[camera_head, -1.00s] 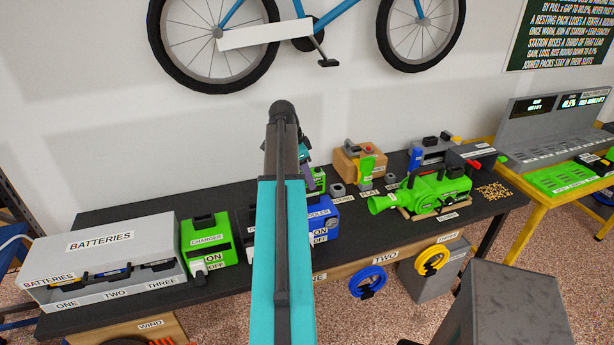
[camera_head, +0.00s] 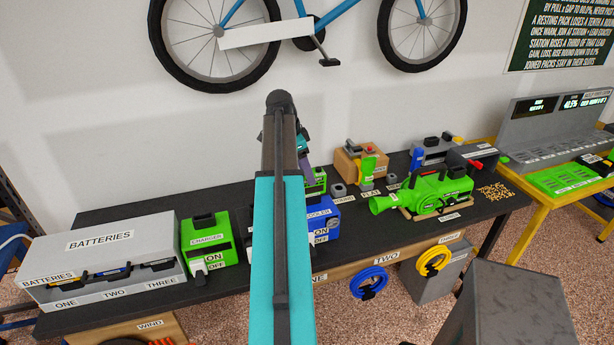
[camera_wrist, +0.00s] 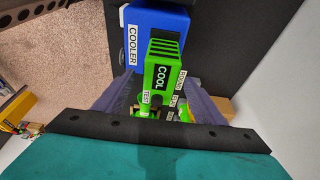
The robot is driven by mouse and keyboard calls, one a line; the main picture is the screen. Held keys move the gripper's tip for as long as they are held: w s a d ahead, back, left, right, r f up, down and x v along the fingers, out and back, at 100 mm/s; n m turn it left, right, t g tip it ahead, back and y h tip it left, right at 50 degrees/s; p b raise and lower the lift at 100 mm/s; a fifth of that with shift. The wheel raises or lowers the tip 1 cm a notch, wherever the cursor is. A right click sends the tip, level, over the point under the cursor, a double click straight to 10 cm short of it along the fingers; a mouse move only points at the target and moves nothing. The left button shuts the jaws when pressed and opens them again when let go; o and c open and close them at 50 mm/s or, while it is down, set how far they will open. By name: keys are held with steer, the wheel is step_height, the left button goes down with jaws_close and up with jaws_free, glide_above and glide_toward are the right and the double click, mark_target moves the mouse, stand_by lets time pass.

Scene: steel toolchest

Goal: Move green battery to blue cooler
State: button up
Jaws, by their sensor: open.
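The blue cooler (camera_head: 322,222) stands on the black bench, partly hidden behind my arm; it also shows at the top of the wrist view (camera_wrist: 165,25). A green block (camera_wrist: 160,78) marked "COOL", with a slotted end, is beside the cooler in the wrist view. It also shows just right of my arm in the head view (camera_head: 317,183). I cannot tell whether it is the green battery or a tester. My gripper (camera_wrist: 165,100) is open, its purple fingers either side of the lower part of that block in the picture. Contact cannot be made out.
A grey battery box (camera_head: 110,255) with several slots and a green charger (camera_head: 208,240) stand on the left of the bench. A green blower-like machine (camera_head: 435,193) stands right of the cooler. A grey block (camera_head: 515,310) is in the right foreground.

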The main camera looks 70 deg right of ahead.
steer(key=b+v, duration=0.3)
steer(key=v, duration=0.8)
stand_by(1.2)
